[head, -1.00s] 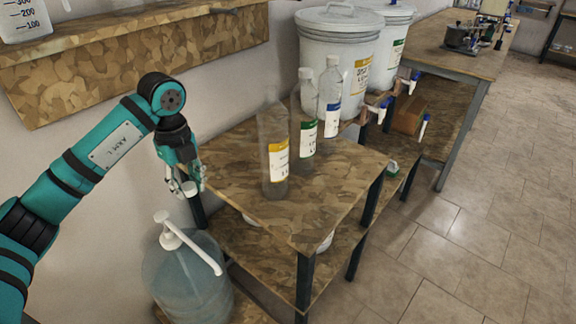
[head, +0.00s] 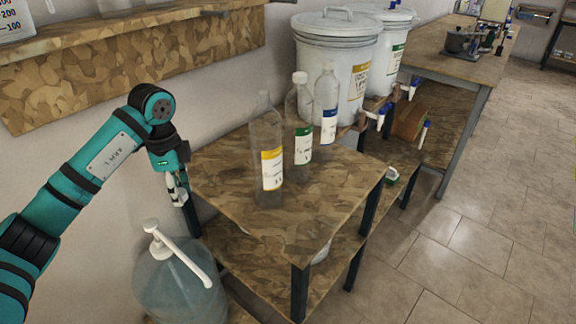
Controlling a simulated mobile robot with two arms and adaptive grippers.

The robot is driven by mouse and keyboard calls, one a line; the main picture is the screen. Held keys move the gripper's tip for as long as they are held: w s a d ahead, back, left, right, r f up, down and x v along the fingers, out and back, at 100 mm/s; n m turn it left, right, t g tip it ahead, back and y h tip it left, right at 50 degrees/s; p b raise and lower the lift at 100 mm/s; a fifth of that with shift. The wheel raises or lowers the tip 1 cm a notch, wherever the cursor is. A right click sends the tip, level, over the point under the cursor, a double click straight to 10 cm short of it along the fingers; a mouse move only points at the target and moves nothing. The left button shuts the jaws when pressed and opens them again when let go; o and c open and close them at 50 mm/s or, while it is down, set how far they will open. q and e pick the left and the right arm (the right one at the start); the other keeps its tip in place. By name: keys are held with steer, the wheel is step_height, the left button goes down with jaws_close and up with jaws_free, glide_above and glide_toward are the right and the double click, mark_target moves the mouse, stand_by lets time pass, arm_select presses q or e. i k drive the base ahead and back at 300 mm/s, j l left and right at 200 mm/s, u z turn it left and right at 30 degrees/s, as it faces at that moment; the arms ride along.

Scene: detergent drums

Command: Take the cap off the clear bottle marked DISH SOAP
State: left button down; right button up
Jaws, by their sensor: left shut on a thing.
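Three clear bottles stand upright on the wooden stand (head: 310,225): one with a yellow label (head: 270,140), one with a green label (head: 300,112) and one with a blue label (head: 327,88). The label words are too small to read. The green-label bottle has a white cap (head: 299,77). The yellow-label bottle's narrow neck shows no clear cap. My left gripper (head: 177,197) points down beside the stand's left edge, apart from the bottles. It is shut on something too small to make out. My right gripper is out of view.
A large bluish jug with a white pump (head: 180,285) stands low, below my left gripper. White lidded drums (head: 325,60) with taps stand behind the bottles. A wooden wall shelf (head: 120,75) hangs at upper left. The stand's front top is clear.

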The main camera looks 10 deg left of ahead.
mark_target(265, 121)
steer(key=i+l, duration=0.7)
steer(key=i, duration=0.1)
